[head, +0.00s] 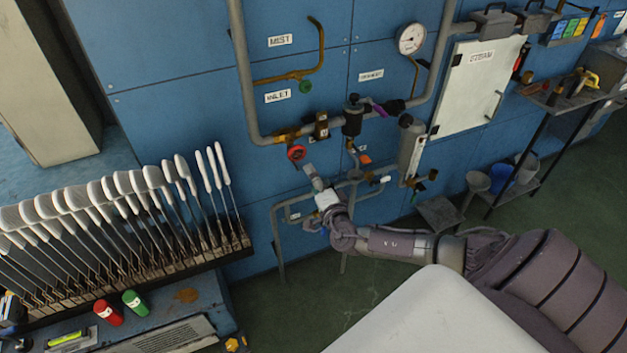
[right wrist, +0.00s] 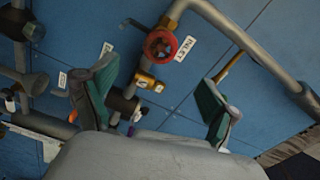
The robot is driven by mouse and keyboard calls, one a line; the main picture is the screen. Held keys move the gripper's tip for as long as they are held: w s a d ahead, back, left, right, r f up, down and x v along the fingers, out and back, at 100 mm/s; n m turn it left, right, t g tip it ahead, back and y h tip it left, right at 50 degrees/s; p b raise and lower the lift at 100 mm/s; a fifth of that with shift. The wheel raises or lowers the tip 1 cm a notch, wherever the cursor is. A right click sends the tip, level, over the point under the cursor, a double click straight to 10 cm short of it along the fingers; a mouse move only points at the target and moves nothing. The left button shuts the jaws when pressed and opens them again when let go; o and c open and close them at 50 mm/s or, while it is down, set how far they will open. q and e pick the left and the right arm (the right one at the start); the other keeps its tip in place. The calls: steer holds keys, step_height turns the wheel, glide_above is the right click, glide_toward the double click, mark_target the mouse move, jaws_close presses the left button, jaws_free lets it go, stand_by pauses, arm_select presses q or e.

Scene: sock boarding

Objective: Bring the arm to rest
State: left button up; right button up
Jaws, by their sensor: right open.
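My right arm (head: 400,244) reaches in from the right in the head view. Its gripper (head: 311,198) is in front of the lower pipework on the blue wall. In the right wrist view the two green-padded fingers (right wrist: 154,98) stand wide apart, with nothing between them. A red handwheel (head: 296,153) is just above and left of the gripper in the head view. It also shows beyond the fingers in the right wrist view (right wrist: 160,44), with no contact visible. My left gripper is not in view.
Grey pipes (head: 240,70) and a pressure gauge (head: 411,38) line the blue panel wall (head: 180,60). A rack of white sock boards (head: 130,185) stands at left, above red (head: 108,312) and green (head: 135,303) containers. A shelf stand (head: 570,97) is at right. Green floor (head: 290,310) shows below.

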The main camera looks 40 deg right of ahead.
steer(key=shift+s, duration=0.1)
stand_by(0.4)
steer(key=s+f+m+g+b, duration=0.1)
steer(key=s+f+m+g, duration=0.2)
steer(key=s+f+m, duration=0.6)
steer(key=s+f+m+g+b, duration=0.15)
steer(key=f+m+g, duration=0.25)
steer(key=f+m, duration=0.55)
steer(key=s+f+m+g+b, duration=0.1)
steer(key=s+f+m+g, duration=0.2)
steer(key=s+f+m, duration=0.75)
steer(key=s+a+f+m+g+y+b, duration=0.1)
steer(key=s+a+f+m+g+y, duration=0.1)
steer(key=s+a+f+m, duration=0.6)
steer(key=s+a+f+m+g+y+b, duration=0.2)
steer(key=s+a+f+m, duration=0.7)
steer(key=s, duration=1.1)
step_height(320, 180, down, 5)
steer(key=m+g, duration=0.2)
steer(key=m, duration=0.3)
steer(key=shift+s+r+m+b, duration=0.15)
steer(key=shift+m+b, duration=0.15)
